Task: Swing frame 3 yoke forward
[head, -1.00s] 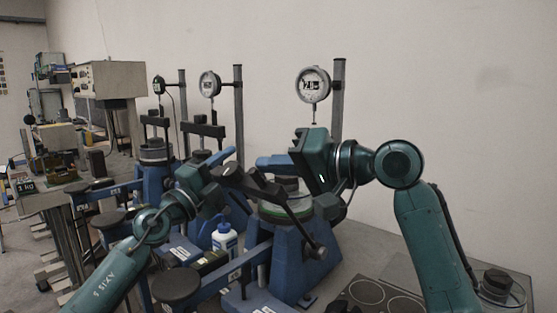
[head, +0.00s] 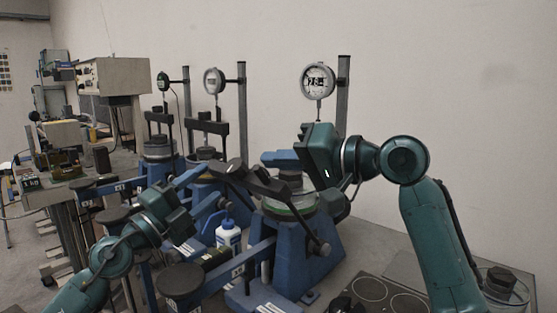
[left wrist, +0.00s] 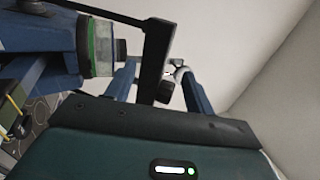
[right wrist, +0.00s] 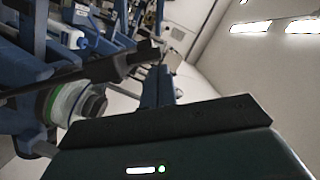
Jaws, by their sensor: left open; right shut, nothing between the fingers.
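The nearest lever frame (head: 305,250) is blue with a green-ringed cell (head: 290,206); I take it as frame 3, its label too small to read. Its black yoke (head: 262,183) is tilted over, its crossbar in front of the cell and its side arm running down to a pivot knob. My left gripper (head: 224,203) is open, left of and below the crossbar, apart from it. In the left wrist view the yoke (left wrist: 157,45) appears beyond and between the spread fingers. My right gripper (head: 266,158) is shut and empty above and behind the yoke; its fingers show together in the right wrist view (right wrist: 160,75).
Two more blue frames stand behind to the left, their yokes (head: 207,127) upright. Dial gauges (head: 318,81) hang on posts. A white bottle (head: 229,237) and a round-ended lever (head: 180,279) are near my left arm. A hotplate (head: 372,289) is at front right.

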